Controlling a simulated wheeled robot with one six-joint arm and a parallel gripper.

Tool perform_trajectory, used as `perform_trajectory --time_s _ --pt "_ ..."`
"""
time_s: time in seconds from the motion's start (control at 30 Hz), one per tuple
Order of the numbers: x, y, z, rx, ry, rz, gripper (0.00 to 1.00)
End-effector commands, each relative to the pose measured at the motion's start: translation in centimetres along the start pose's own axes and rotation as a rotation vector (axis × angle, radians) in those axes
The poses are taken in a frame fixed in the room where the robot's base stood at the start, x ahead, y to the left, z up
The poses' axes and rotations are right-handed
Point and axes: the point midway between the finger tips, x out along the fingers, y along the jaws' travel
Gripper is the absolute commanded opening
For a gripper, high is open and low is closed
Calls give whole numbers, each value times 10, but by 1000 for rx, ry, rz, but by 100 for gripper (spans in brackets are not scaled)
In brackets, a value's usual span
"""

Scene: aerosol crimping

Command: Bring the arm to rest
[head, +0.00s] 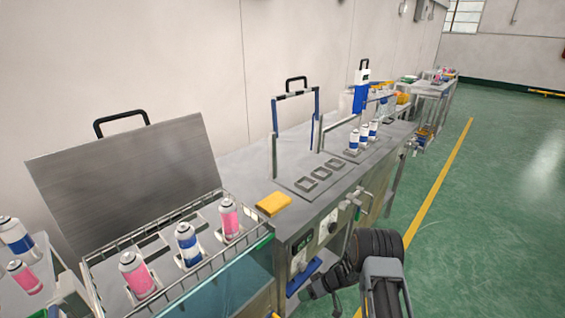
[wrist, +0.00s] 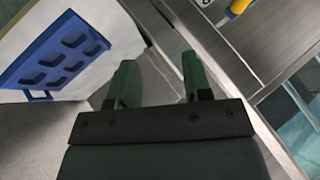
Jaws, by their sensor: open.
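In the wrist view my gripper (wrist: 160,82) shows as two green fingers set well apart on a dark mount. It is open, with nothing between the fingers. In the head view my dark arm (head: 375,250) is bent low at the right front of the steel bench (head: 245,165), beside its front panel. I cannot clearly make out the fingertips in that view.
A wire-edged bath (head: 170,240) holds pink and blue cans, its lid (head: 125,180) raised. A blue holed rack (wrist: 62,52) shows in the wrist view. The green floor (head: 490,220) at right is clear.

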Motion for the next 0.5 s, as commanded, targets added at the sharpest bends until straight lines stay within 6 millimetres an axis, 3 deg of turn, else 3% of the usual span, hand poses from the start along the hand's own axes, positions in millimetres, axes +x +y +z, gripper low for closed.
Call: perform_trajectory --time_s 0.1,0.17,0.23,0.3,0.37,0.5 --pt "-37 34 -22 -51 45 362 45" --pt "-70 43 -32 -51 26 548 45" --pt "-118 42 -39 -21 -29 742 45" --pt "-166 27 -40 40 -106 894 45" --pt "-201 6 -36 106 -174 978 45" --pt "-264 -64 -22 282 -312 1049 45"
